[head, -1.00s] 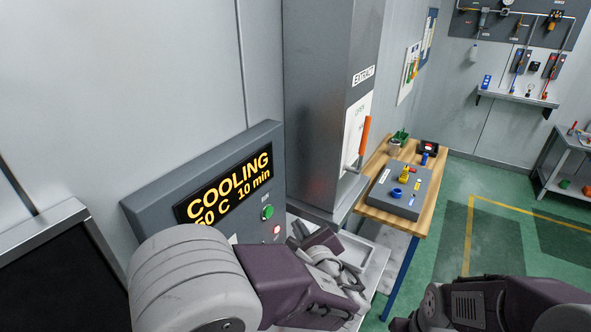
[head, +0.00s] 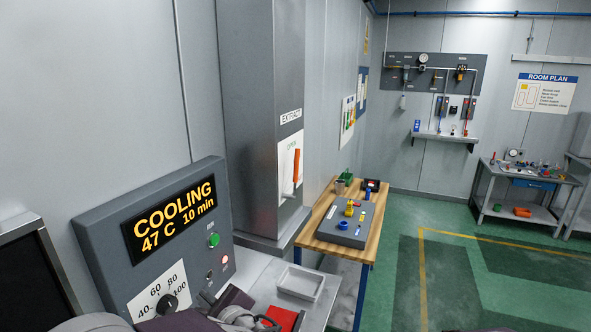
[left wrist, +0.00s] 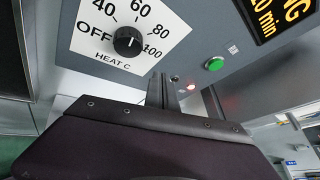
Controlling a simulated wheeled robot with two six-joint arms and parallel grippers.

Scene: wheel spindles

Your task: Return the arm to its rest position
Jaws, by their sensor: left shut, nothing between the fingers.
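My left arm shows at the bottom edge of the head view, below the heater panel. Its gripper (head: 243,318) is low over the bench and partly cut off by the frame. In the left wrist view the dark fingers (left wrist: 160,92) are together with nothing between them, in front of the panel's lower edge. The heater panel (head: 105,235) reads COOLING 47 C 10 min. Its black dial (head: 168,302) also shows in the left wrist view (left wrist: 127,42). My right gripper is out of view.
A white tray (head: 301,282) and a red object (head: 285,319) are on the bench near my left gripper. The EXTRACT column (head: 248,120) with an orange handle (head: 291,172) stands behind. A wooden table (head: 327,248) is beyond it. Green floor (head: 400,285) is open at right.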

